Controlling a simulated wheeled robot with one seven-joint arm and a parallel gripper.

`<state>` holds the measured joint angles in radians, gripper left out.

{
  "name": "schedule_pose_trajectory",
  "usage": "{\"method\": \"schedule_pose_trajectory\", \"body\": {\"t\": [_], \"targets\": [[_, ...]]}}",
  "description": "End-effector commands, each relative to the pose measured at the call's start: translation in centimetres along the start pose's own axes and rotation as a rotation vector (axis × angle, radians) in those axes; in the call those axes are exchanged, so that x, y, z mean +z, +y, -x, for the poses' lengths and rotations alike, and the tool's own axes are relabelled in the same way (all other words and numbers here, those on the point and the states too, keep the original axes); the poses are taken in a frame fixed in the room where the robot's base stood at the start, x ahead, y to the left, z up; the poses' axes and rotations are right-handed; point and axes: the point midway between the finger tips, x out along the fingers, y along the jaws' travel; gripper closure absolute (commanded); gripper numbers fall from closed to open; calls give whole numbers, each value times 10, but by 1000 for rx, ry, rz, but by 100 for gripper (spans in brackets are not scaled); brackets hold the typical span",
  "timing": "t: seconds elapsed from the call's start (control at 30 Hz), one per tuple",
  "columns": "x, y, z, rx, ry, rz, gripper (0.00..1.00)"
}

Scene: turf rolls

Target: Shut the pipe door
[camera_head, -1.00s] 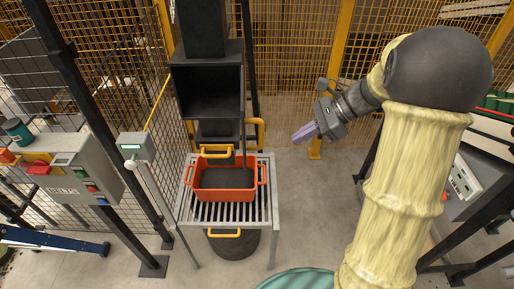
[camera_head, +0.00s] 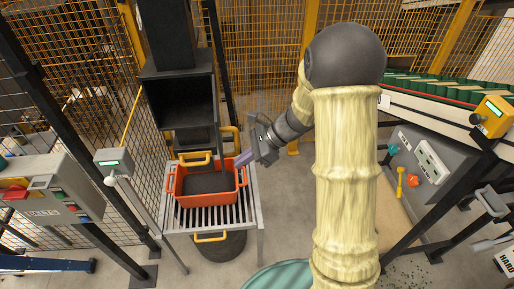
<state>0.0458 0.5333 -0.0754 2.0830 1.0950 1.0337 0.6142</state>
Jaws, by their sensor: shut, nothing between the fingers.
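The black pipe (camera_head: 168,35) comes down at the upper left into a box with an open front (camera_head: 183,103), dark inside. A thin dark upright panel edge at the opening's right side may be the pipe door. A yellow handle (camera_head: 233,138) shows just right of it, partly hidden by my gripper and the crate. My gripper (camera_head: 242,159) has pale purple fingers, shut and empty. It points left, close to that handle and above the right rim of the orange crate; I cannot tell whether it touches either.
The orange crate (camera_head: 207,202), with dark material in it, stands on a slatted grey table (camera_head: 250,195) below the box. A yellow handle (camera_head: 195,160) shows at the crate's back. A post with a small display (camera_head: 113,160) stands left. A conveyor (camera_head: 440,100) is at right.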

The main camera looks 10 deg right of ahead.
Motion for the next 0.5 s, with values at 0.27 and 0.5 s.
{"method": "schedule_pose_trajectory", "body": {"t": [0.27,0.5], "targets": [[16,1,-16,1,0,-1,100],[16,0,-17,0,0,-1,100]]}}
